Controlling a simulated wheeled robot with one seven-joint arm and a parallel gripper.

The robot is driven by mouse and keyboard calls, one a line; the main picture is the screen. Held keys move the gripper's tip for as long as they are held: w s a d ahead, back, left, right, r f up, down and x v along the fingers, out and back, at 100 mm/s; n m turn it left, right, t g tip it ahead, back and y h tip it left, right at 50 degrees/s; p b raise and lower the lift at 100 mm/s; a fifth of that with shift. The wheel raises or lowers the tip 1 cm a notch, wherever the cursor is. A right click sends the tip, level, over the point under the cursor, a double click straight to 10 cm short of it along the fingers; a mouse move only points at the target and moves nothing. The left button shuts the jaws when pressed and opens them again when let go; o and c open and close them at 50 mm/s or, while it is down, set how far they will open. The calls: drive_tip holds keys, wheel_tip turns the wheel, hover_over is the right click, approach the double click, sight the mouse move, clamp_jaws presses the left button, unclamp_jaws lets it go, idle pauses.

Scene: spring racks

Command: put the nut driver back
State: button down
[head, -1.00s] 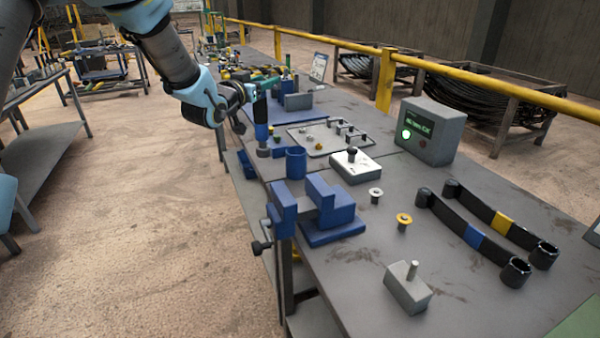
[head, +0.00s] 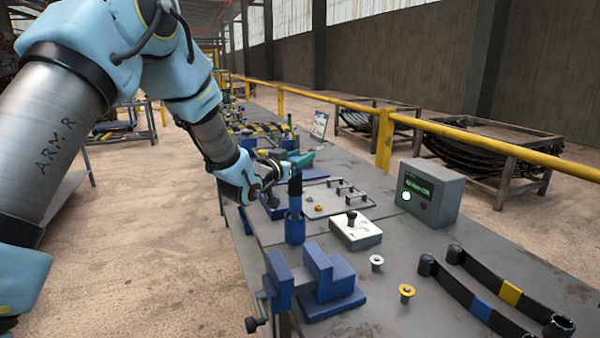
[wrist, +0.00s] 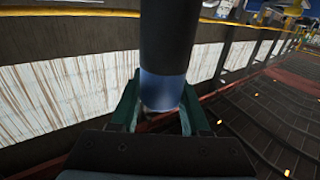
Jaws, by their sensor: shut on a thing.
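The nut driver (head: 295,187) is a dark upright cylinder with blue on it. My gripper (head: 298,161), with green fingers, is shut on it. In the wrist view the driver (wrist: 168,45) stands between the two fingers (wrist: 161,110), dark with a blue band near the jaws. In the head view the driver lines up with the blue cup-shaped holder (head: 295,229) on the bench's near edge. Its lower end meets the holder's mouth in the picture; I cannot tell whether it is inside or just above.
A blue vise (head: 318,275) stands in front of the holder. A white box with a black knob (head: 356,232) and a tray with small parts (head: 335,198) lie to the right. A grey display box (head: 428,192) stands farther right.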

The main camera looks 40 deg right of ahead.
drive_tip(key=shift+f+p, duration=0.65)
drive_tip(key=shift+f, duration=1.35)
drive_tip(key=shift+f, duration=0.15)
drive_tip(key=shift+c, duration=1.9)
unclamp_jaws()
drive_tip(key=shift+a, duration=0.1)
drive_tip(key=b, duration=0.4)
approach(300, 170)
drive_tip(key=shift+w+d+f, duration=0.25)
drive_tip(key=shift+w+f, duration=0.4)
drive_tip(key=shift+w, duration=0.4)
